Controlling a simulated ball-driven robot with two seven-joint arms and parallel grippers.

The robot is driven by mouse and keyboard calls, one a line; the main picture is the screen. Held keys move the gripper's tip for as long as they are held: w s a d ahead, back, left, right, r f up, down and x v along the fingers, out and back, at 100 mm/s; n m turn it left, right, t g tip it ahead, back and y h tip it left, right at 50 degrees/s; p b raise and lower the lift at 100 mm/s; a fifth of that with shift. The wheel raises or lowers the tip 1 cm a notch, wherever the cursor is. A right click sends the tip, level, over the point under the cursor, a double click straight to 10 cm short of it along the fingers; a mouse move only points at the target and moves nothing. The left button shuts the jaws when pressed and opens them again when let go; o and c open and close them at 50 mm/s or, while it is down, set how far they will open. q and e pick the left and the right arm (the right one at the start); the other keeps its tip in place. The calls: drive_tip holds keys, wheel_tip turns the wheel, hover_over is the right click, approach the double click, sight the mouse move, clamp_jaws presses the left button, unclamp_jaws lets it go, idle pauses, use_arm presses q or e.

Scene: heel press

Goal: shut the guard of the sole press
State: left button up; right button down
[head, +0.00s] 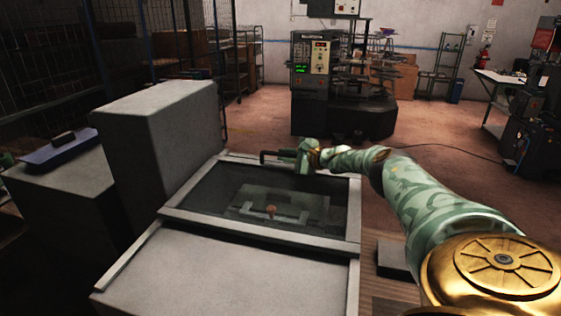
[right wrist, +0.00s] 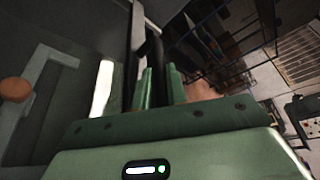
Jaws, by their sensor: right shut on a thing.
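The sole press (head: 165,135) is a grey box with a low bed in front of it. Its guard looks like a dark see-through panel in a pale frame (head: 260,231), lying nearly flat over the bed. A pale bracket-shaped fixture and a brown round knob (head: 271,210) show through it; the knob also shows in the right wrist view (right wrist: 15,90). My right gripper (head: 298,158) is at the far edge of the frame, shut on a dark bar handle (head: 270,154). The fingers (right wrist: 159,88) stand around the dark bar in the right wrist view. My left gripper is out of view.
A blue tray (head: 60,150) with a dark item lies on a grey block at the left. A dark machine (head: 340,95) stands behind on the open floor. Wire-mesh shelving (head: 55,45) lines the left. A dark block (head: 393,258) sits right of the bed, beside my arm.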

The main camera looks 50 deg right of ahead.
drive_tip(key=shift+d, duration=0.15)
drive_tip(key=c, duration=1.4)
unclamp_jaws()
drive_tip(key=shift+w, duration=0.1)
drive_tip(key=p+v, duration=0.4)
drive_tip(key=v, duration=0.3)
drive_tip(key=shift+r, duration=0.15)
drive_tip(key=v, duration=0.9)
drive_tip(key=shift+s, duration=0.2)
